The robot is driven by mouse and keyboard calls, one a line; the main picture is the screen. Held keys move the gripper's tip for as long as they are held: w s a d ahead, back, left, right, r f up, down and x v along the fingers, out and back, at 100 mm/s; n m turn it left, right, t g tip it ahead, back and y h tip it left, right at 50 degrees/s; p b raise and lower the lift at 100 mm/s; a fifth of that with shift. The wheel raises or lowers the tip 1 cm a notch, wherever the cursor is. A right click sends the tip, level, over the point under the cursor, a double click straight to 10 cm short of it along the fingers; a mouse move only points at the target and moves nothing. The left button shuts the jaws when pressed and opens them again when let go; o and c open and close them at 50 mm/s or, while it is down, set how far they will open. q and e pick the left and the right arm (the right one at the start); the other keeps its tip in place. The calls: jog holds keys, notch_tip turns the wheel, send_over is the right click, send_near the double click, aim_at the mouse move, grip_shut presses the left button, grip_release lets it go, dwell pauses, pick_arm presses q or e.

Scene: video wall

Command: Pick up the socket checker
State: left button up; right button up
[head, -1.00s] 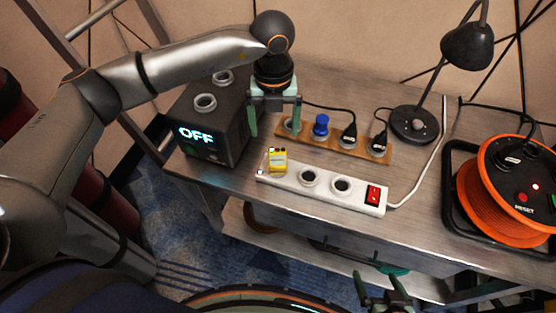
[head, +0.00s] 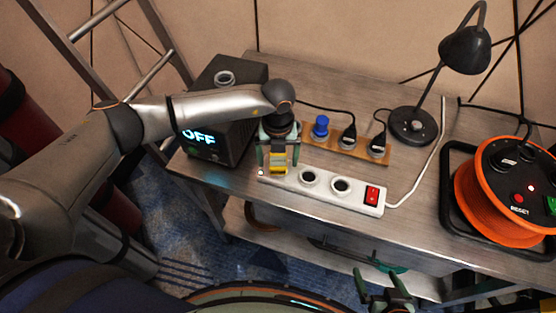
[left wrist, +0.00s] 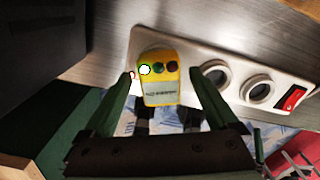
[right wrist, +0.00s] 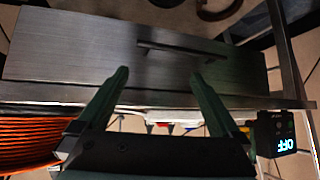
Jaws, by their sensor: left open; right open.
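The socket checker (head: 278,162) is a small yellow block with a pale label and round lights, one lit. It sits on the left end of the white power strip (head: 325,183). In the left wrist view the checker (left wrist: 160,82) lies between and just beyond the fingertips. My left gripper (head: 278,158) is open, with a finger on each side of the checker; I cannot tell whether they touch it. My right gripper (head: 385,288) is open and empty, low in front of the bench; its fingers also show in the right wrist view (right wrist: 158,80).
A dark box reading OFF (head: 215,135) stands left of the strip. Behind is a wooden board (head: 350,145) with a blue plug (head: 320,126) and black plugs. A lamp (head: 413,125) and an orange cable reel (head: 495,205) stand right. The bench (head: 420,205) front edge is clear.

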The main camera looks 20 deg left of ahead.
pick_arm(q)
grip_shut()
dwell(0.8)
